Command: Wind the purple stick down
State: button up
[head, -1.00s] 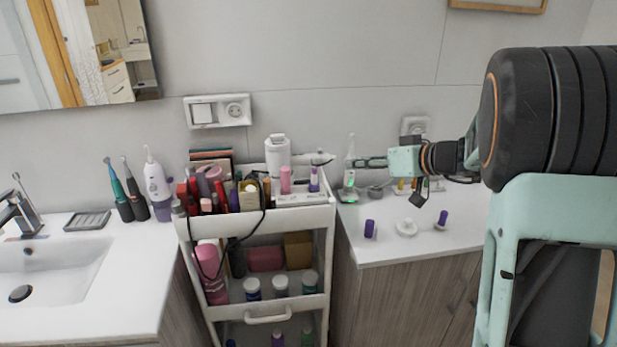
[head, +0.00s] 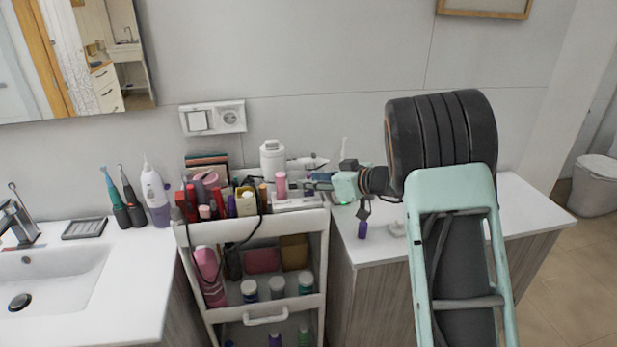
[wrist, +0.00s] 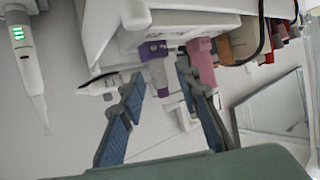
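The purple stick, with a purple part and a pale part, stands in a white holder on the cart top; in the wrist view the stick (wrist: 153,50) lies between and just ahead of my fingertips. My gripper (wrist: 160,75) is open, one finger on each side of the stick, with gaps showing. I cannot tell whether either finger touches it. In the head view my gripper (head: 312,184) reaches in from the right over the cart top and largely hides the stick.
A pink tube (wrist: 203,62) stands close beside the right finger in the wrist view. The white cart (head: 318,255) is crowded with cosmetics and a dark cable. A white bottle (head: 272,160) stands behind. A purple item (head: 362,230) is on the right counter.

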jog(key=shift+w+a+f, duration=0.3)
jog(key=shift+w+a, duration=0.1)
jog(key=shift+a, duration=0.1)
jog(key=shift+c, duration=0.4)
grip_shut()
jog(key=shift+f+b, duration=0.2)
jog(key=shift+b, duration=0.7)
